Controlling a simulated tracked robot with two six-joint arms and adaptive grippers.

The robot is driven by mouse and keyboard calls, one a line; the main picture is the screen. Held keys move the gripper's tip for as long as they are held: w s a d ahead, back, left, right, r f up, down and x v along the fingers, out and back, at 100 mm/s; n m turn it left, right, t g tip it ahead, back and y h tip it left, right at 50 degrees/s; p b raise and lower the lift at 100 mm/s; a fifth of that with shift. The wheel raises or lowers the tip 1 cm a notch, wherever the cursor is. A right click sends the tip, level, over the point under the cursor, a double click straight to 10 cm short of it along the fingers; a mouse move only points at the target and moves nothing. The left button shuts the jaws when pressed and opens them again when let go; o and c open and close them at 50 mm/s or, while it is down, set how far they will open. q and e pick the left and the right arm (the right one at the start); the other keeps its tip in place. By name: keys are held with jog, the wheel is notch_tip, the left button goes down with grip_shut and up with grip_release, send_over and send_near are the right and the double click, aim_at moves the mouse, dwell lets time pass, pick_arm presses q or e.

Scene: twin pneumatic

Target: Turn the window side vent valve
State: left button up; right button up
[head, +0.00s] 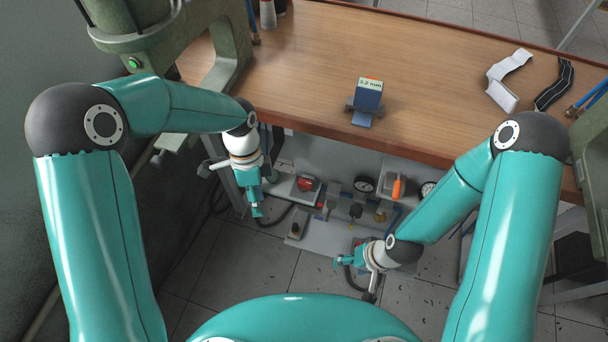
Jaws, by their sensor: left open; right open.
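A grey pneumatic panel (290,232) sits under the bench. A red part (306,184) on a pale block is at its left, and an upright orange part (398,187) is at its right. A brass fitting (380,215) and a dark knob (355,211) lie between them. I cannot tell which of these is the window side vent valve. My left gripper (257,210) is open and empty, pointing down to the left of the red part and apart from it. My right gripper (343,262) is open at the panel's front edge, partly covering a reddish part.
Dark round gauges (364,184) stand on the panel. The wooden bench top (290,70) overhangs it from behind. A dark hose (275,219) curves beside the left gripper. Tiled floor (225,270) is open in front.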

pick_arm(q)
jog(key=w+d+r+m+t+p, duration=0.1)
jog(key=w+d+r+m, duration=0.15)
jog(key=r, duration=0.35)
jog(key=w+d+r+m+t+p, duration=0.1)
jog(key=d+r, duration=0.2)
jog(key=r, duration=0.2)
notch_tip(320, 180, up, 8)
jog(key=m+t, duration=0.1)
jog(key=t, duration=0.1)
send_over(304, 181)
jog(key=shift+y, duration=0.4)
notch_tip(304, 181, down, 17)
jog(key=shift+d+r+p, duration=0.1)
jog(key=shift+r+p, duration=0.1)
jog(key=shift+p, duration=0.75)
jog(key=shift+c, duration=0.4)
grip_shut()
